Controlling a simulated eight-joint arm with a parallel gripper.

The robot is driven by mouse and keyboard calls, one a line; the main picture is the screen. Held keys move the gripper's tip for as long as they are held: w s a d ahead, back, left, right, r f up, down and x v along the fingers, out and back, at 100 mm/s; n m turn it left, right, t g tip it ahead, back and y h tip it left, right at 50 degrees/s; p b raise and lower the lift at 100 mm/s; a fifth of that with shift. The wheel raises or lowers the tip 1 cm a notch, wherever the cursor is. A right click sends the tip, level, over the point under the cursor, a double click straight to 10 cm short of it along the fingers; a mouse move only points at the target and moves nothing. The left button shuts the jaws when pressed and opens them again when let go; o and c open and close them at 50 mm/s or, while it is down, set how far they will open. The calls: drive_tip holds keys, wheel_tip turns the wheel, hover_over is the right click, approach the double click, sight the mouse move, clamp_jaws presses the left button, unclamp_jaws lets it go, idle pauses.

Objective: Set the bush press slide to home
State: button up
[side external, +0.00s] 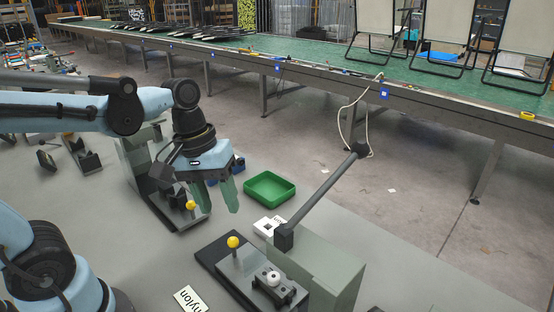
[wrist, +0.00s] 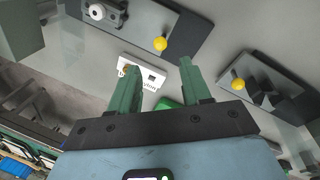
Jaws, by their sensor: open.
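A press with a grey-green block (side external: 325,268) and a long dark lever (side external: 325,195) stands at the front right of the side external view. Its dark base carries a slide with a yellow knob (side external: 233,242) and a clamp holding a white ring-shaped part (side external: 273,279). In the wrist view this yellow knob (wrist: 160,43) and white part (wrist: 97,12) are at the top. I cannot tell whether the slide is at an end of its travel. My gripper (side external: 219,208) points down, open and empty, above the bench behind this press, apart from the knob.
A second machine with a yellow knob (side external: 191,205) stands just left of my gripper; its knob (wrist: 238,84) is right in the wrist view. A green tray (side external: 270,188) and a white card (side external: 268,225) lie nearby. A nylon label (side external: 190,299) lies in front.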

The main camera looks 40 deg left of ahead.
sight(231, 238)
drive_tip(key=shift+w+d+f, duration=0.2)
drive_tip(key=shift+d+f, duration=0.1)
drive_tip(key=shift+f, duration=1.5)
drive_tip(key=shift+w+d+f, duration=0.15)
drive_tip(key=shift+d+f, duration=0.1)
drive_tip(key=shift+f, duration=1.55)
drive_tip(key=shift+w+d+f, duration=0.2)
drive_tip(key=shift+d+f, duration=0.1)
drive_tip(key=shift+f, duration=1.5)
clamp_jaws()
